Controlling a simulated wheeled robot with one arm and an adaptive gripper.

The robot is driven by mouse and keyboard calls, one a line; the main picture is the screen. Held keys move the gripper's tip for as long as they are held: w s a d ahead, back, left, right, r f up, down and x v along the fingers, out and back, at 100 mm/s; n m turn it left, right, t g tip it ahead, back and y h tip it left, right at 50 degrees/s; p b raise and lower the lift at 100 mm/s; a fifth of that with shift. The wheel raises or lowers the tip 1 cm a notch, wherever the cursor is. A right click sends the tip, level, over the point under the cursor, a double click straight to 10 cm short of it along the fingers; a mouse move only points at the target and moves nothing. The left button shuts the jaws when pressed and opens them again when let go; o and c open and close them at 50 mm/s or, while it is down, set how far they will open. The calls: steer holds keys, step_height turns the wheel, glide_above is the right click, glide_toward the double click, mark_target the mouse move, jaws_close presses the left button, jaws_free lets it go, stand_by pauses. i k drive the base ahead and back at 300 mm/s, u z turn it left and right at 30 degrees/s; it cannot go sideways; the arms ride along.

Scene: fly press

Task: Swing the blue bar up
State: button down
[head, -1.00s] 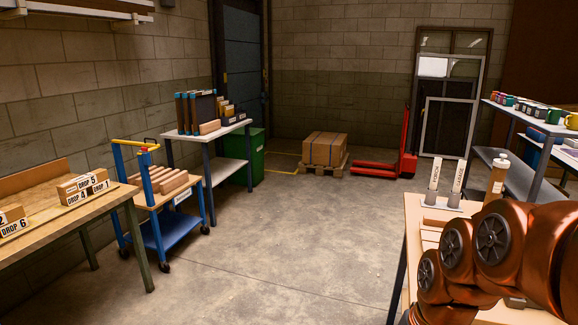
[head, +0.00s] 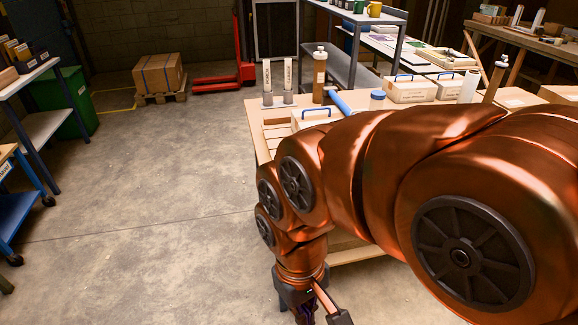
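Blue bars show as handles on pale boxes on the wooden table. One blue bar (head: 317,112) arches over a pale box right behind my arm, which hides part of that box. Another blue bar (head: 404,78) stands on a white box (head: 410,92) farther back, and a third (head: 446,74) is on the box beside it. I cannot tell which one the task means. My gripper (head: 309,308) points down at the bottom edge, in front of the table and apart from all of these bars. Its fingertips are cut off by the frame.
On the table (head: 258,120) stand two upright labelled pieces (head: 278,82), a brown bottle (head: 320,75), a blue cylinder (head: 340,103) and a blue-lidded jar (head: 377,99). A blue cart (head: 18,210) is at the left edge. The floor (head: 150,220) between is clear.

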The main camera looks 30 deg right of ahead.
mark_target(331, 92)
steer(key=z, duration=1.6)
steer(key=i, duration=0.6)
steer(key=u, duration=2.1)
